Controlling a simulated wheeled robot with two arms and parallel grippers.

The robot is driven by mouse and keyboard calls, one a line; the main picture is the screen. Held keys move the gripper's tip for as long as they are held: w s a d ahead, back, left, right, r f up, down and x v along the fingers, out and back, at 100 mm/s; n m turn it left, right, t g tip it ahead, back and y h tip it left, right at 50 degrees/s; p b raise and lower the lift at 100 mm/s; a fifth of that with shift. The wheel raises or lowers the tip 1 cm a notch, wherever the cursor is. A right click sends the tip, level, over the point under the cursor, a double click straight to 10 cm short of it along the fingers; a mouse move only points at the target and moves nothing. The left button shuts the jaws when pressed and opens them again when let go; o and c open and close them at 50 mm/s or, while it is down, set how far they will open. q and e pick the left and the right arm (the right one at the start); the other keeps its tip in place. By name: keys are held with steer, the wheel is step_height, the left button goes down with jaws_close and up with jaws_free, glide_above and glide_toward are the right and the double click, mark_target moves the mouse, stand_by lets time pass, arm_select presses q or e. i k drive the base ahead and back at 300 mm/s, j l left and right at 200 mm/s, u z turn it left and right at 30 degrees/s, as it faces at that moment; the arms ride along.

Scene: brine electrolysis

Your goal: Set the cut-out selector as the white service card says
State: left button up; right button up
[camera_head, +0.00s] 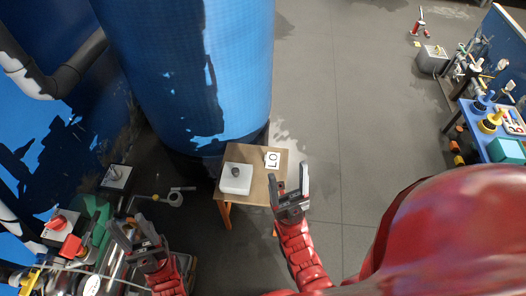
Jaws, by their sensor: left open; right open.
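A white box with a dark round knob (236,172), which looks like the cut-out selector, sits on the left part of a small wooden table (258,155). The knob's pointing direction is too small to tell. A white service card (272,160) lies on the table to the right of the box and reads "LO", turned sideways. My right gripper (289,181) is open and empty, in front of the card near the table's right front edge. My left gripper (133,233) is open and empty, to the lower left, apart from the table and near the piping.
A large blue tank (190,70) stands directly behind the table. At left are a grey box (117,177), red-topped fittings (70,246) and pipes. A blue bench (480,130) with bottles stands at right. The floor (350,130) between is clear.

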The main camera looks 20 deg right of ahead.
mark_target(116, 175)
steer(key=z, duration=0.7)
steer(key=u, duration=0.9)
steer(key=i+u, duration=0.15)
steer(key=u, duration=0.25)
steer(key=i+u, duration=0.1)
steer(key=u, duration=0.3)
steer(key=i+l+u, duration=0.15)
steer(key=u, duration=0.25)
steer(key=i+l+u, duration=0.1)
steer(key=u, duration=0.35)
